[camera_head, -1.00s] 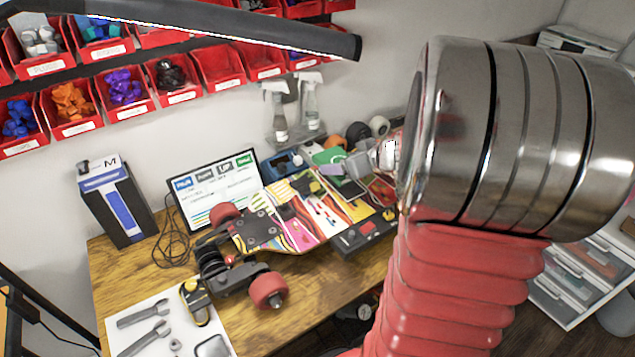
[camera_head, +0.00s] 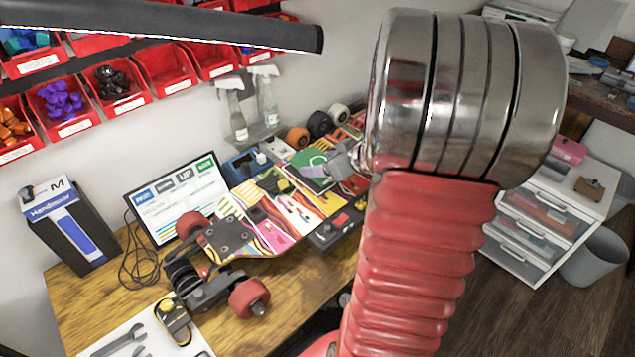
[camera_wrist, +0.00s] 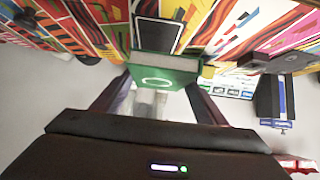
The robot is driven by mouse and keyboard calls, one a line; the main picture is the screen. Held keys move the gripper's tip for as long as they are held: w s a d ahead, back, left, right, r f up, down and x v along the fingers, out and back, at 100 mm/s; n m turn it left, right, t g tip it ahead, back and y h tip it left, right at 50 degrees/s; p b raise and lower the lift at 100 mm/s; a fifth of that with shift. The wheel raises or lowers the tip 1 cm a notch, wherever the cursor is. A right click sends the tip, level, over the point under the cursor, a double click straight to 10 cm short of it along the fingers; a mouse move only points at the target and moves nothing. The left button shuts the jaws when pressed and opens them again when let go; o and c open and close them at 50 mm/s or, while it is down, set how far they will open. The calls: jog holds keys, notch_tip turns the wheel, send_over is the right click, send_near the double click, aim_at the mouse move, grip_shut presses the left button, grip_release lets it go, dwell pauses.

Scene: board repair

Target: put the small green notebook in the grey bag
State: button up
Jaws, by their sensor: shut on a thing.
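The small green notebook (camera_wrist: 165,78) has a white ring mark on its cover and pale page edges. It sits between the fingertips of my gripper (camera_wrist: 158,97), which is shut on it in the wrist view. In the head view, my gripper (camera_head: 345,158) is partly hidden behind my arm, over the far right part of the workbench. I cannot make out a grey bag in any view.
A skateboard with red wheels (camera_head: 249,298) lies on the wooden bench (camera_head: 85,300), near a monitor (camera_head: 175,195) and a black box (camera_head: 68,228). Spray bottles (camera_head: 236,110) stand behind. At right are a white drawer unit (camera_head: 520,262) and a grey bin (camera_head: 597,262) on the floor.

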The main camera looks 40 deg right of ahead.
jog(key=shift+f, duration=1.55)
jog(key=shift+f, duration=1.9)
jog(key=o, duration=1.2)
jog(key=shift+f, duration=0.1)
jog(key=shift+c, duration=0.2)
